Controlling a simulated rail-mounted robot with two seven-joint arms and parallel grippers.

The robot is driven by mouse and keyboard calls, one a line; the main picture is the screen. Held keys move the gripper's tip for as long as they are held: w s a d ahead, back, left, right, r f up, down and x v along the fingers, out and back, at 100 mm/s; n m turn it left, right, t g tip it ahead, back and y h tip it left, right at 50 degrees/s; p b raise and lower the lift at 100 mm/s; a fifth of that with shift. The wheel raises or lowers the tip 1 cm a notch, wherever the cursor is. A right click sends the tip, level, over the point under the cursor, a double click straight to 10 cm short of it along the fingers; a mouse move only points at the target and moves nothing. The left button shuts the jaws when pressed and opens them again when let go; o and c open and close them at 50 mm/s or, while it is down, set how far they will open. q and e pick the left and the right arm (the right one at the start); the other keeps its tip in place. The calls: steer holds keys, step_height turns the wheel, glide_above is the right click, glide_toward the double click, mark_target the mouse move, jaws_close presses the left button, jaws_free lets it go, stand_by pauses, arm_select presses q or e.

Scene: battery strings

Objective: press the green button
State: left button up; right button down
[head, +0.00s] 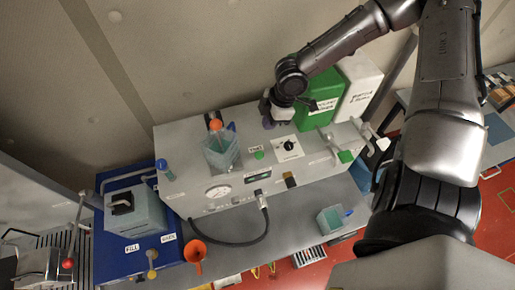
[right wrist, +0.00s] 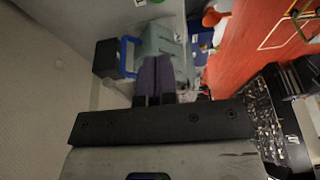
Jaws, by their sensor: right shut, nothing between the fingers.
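The green button (head: 259,155) is a small round disc on the front of the grey machine (head: 230,187), with a small white label just above it. A green disc at the top edge of the right wrist view (right wrist: 157,2) looks like the same button, partly cut off. My right gripper (head: 267,122) is over the machine's upper part, above the button in the head view and apart from it. Its purple fingers (right wrist: 155,78) are shut and empty. My left gripper is not in view.
A black knob (head: 289,146) is right of the button. Green (head: 318,108) and white (head: 360,88) containers stand behind at right. A clear container (head: 221,151) with an orange-topped item is left.

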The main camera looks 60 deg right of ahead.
stand_by(0.4)
glide_above(258, 154)
steer(key=s, duration=0.1)
steer(key=f, duration=0.7)
steer(key=shift+d+f+b, duration=0.1)
steer(key=shift+d+b, duration=0.2)
steer(key=shift+d, duration=0.05)
steer(key=b+x, duration=0.4)
steer(key=b, duration=0.1)
steer(key=shift+s+d+f, duration=0.2)
steer(key=shift+d+f, duration=0.05)
steer(key=shift+f, duration=0.2)
steer(key=shift+f+b, duration=0.75)
steer(key=shift+f, duration=0.15)
